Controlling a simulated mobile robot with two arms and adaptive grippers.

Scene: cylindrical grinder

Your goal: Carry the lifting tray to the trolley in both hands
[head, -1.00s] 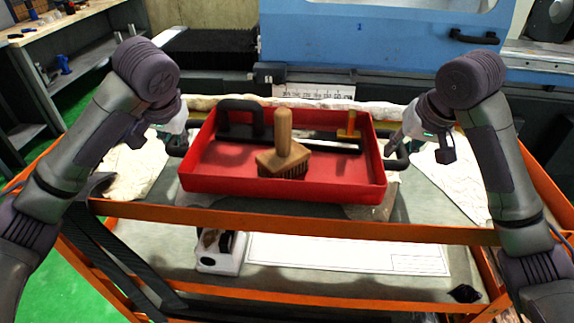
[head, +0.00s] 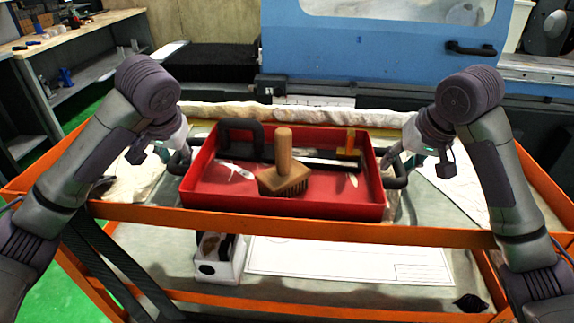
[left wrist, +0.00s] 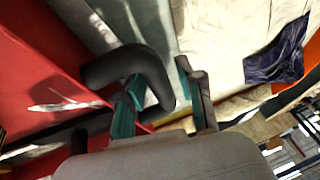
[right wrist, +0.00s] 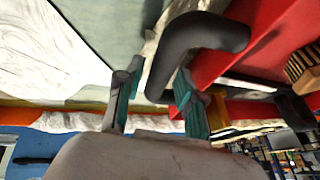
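The red lifting tray (head: 330,211) sits level over the top shelf of the orange-framed trolley (head: 330,234), just behind its front rail, which hides the tray's lower front edge. It appears to rest on the shelf. My left gripper (head: 178,160) is at the black left handle; in the left wrist view that handle (left wrist: 150,70) lies between the parted fingers, with a gap to the outer finger. My right gripper (head: 398,165) is at the right handle; the right wrist view shows that handle (right wrist: 185,40) between parted fingers, also with a gap.
The tray holds a wooden brush (head: 284,165), a yellow-ended tool (head: 349,145) and a black bracket-like part (head: 241,132). A white box (head: 219,258) and a paper sheet (head: 350,259) lie on the lower shelf. The blue machine (head: 385,50) stands behind the trolley.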

